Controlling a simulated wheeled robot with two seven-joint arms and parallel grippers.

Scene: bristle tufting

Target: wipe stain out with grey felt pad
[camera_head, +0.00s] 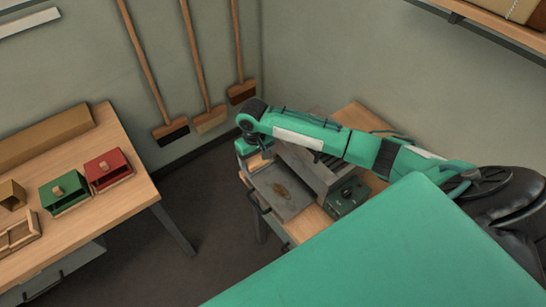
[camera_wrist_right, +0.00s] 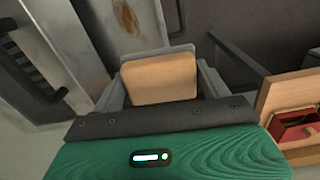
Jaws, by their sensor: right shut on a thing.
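The stain (camera_head: 281,190) is a brown elongated smear on a grey metal plate (camera_head: 290,208) on the far bench. It also shows at the top of the right wrist view (camera_wrist_right: 127,17). My right gripper (camera_head: 256,161) is at the plate's back-left edge, to the left of the stain. In the right wrist view, its fingers (camera_wrist_right: 160,75) are shut on a tan wooden-looking block (camera_wrist_right: 160,78), apparently the pad's back. My left gripper is out of view.
A grey slotted machine part (camera_head: 312,168) and a dark green control box (camera_head: 348,197) stand right of the plate. A wooden table (camera_head: 120,150) on the left bears a green box (camera_head: 64,192) and a red box (camera_head: 108,170). Several brooms hang on the wall. Dark floor separates the benches.

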